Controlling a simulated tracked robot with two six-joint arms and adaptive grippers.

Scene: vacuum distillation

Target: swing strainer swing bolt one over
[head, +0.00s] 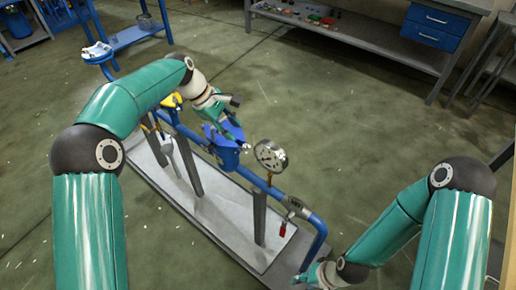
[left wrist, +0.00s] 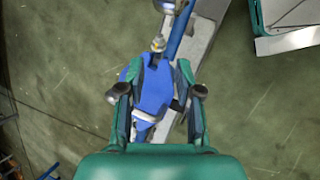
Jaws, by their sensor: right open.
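The blue strainer (head: 228,156) sits in the blue pipe line, with its blue lid partly under my left gripper (head: 232,128). In the left wrist view the lid (left wrist: 155,88) shows between the two fingers of my left gripper (left wrist: 158,72). The fingers are apart, with no clear grip on anything. A metal swing bolt with a knob-like end (left wrist: 157,44) stands at the lid's far edge, just beyond the fingertips. Another pale metal fitting (left wrist: 145,116) lies at the near edge. My right gripper (head: 318,275) is low at the pipe's near end, cut by the picture edge, open.
A round pressure gauge (head: 270,156) stands on the pipe close to the strainer. A red tag or handle (head: 292,203) hangs near the pipe's bend. The pipe stands on posts over a grey tray (head: 228,222). A workbench (head: 350,40) is at the back; open floor lies between.

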